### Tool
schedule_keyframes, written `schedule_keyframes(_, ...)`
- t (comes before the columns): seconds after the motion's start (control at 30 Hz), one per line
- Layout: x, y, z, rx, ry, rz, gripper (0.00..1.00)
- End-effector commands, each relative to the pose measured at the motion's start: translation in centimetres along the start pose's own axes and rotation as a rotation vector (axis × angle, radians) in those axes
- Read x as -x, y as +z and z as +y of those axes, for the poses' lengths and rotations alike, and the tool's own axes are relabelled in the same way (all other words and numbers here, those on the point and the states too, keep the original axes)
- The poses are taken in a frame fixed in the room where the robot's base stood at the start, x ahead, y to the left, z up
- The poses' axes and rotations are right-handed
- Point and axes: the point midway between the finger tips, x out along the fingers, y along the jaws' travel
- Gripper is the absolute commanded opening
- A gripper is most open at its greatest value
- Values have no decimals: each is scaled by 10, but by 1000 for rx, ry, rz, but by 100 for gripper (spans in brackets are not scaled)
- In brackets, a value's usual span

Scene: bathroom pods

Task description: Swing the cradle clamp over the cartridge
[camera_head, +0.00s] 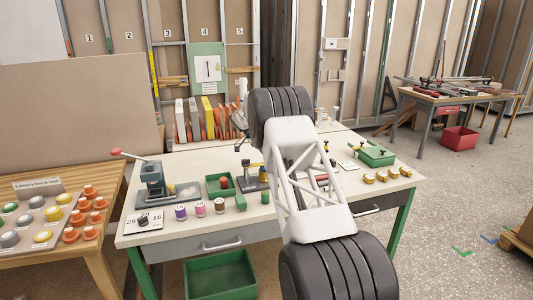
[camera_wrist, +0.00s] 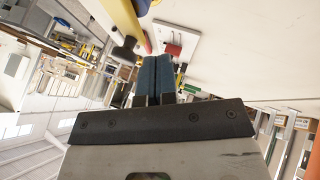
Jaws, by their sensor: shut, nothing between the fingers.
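A small dark fixture (camera_head: 252,182) stands near the middle of the workbench, with a short yellow piece (camera_head: 263,173) at its right side. These may be the cradle and the cartridge, but they are too small to tell surely. In the wrist view, my gripper (camera_wrist: 160,60) has its two dark blue fingers pressed together with nothing between them. Just beyond the fingertips are a yellow bar (camera_wrist: 118,18), a black knob-like part (camera_wrist: 126,50) and a thin red piece (camera_wrist: 145,38). I cannot tell whether the fingers touch them. My fingers cannot be made out in the head view.
A press with a red-tipped lever (camera_head: 153,182) stands left on the bench, beside a green tray (camera_head: 214,191). Several spools (camera_head: 200,209) line the front. A green fixture (camera_head: 377,155) and yellow pieces (camera_head: 381,177) are at right. My arm hides the bench's middle right.

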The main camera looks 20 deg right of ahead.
Motion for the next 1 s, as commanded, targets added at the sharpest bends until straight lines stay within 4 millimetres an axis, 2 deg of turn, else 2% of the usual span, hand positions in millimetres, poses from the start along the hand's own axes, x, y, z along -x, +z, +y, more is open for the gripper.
schedule_keyframes(0.23,11,-1,-21,-1,-2,1,0)
schedule_keyframes(0.4,44,-2,-21,0,-5,2,0)
schedule_keyframes(0.7,90,-5,-22,-1,-4,1,0)
schedule_keyframes(1.0,109,-5,-22,0,-3,1,0)
